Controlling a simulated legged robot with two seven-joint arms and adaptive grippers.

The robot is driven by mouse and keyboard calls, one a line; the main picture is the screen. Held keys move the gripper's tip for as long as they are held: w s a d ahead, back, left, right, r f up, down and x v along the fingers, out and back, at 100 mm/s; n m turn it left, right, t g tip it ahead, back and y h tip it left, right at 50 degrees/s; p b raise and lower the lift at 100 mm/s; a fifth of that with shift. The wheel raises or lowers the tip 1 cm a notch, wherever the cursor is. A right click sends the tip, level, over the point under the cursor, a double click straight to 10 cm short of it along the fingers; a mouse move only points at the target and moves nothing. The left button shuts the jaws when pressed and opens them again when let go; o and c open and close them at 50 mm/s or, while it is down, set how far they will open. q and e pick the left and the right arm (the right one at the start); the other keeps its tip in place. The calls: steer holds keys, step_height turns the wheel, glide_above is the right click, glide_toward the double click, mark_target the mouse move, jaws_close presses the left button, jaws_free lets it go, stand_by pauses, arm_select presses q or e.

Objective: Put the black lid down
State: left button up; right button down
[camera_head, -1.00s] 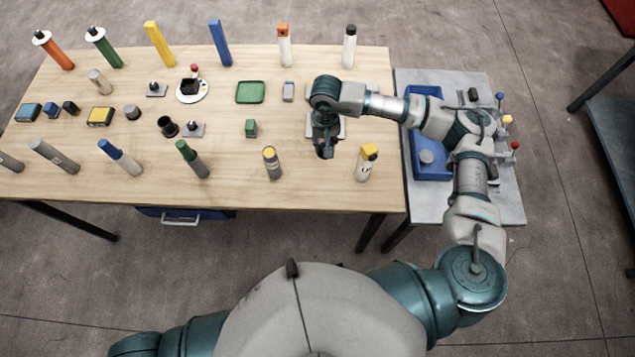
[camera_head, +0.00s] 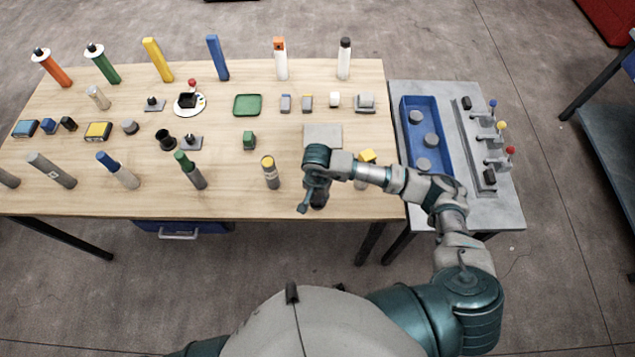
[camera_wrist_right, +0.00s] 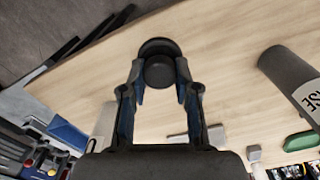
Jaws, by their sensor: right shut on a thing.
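My right gripper (camera_head: 308,205) hangs near the front edge of the wooden table (camera_head: 225,195) in the head view, pointing down. In the right wrist view the gripper (camera_wrist_right: 160,78) is shut on the black lid (camera_wrist_right: 159,72). The lid is round and dark, with a wider disc beyond a narrower round part between the fingertips. Bare wood shows around the lid. I cannot tell how high above the table it is. In the head view the lid is hidden or too dark to tell from the gripper. My left gripper is not in view.
A yellow-capped bottle (camera_head: 270,172) stands left of the gripper. A yellow-topped container (camera_head: 366,157) is behind the forearm. A grey square plate (camera_head: 322,135) lies bare behind the gripper. A blue tray (camera_head: 407,115) with grey discs is on the side table.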

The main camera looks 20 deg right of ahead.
steer(key=w, duration=0.6)
steer(key=shift+w+d+f+p, duration=0.2)
steer(key=shift+d+f+p, duration=0.05)
steer(key=shift+d+p, duration=0.15)
steer(key=shift+w+f, duration=0.1)
steer(key=shift+f, duration=0.05)
step_height(320, 180, down, 3)
steer(key=shift+d+f+p, duration=0.1)
steer(key=shift+d+p, duration=0.05)
steer(key=shift+p, duration=0.25)
steer(key=shift+d+f, duration=0.1)
steer(key=shift+d, duration=0.1)
steer(key=c, duration=0.9)
jaws_free()
steer(key=shift+a, duration=0.1)
steer(key=shift+o, duration=0.2)
steer(key=shift+a, duration=0.1)
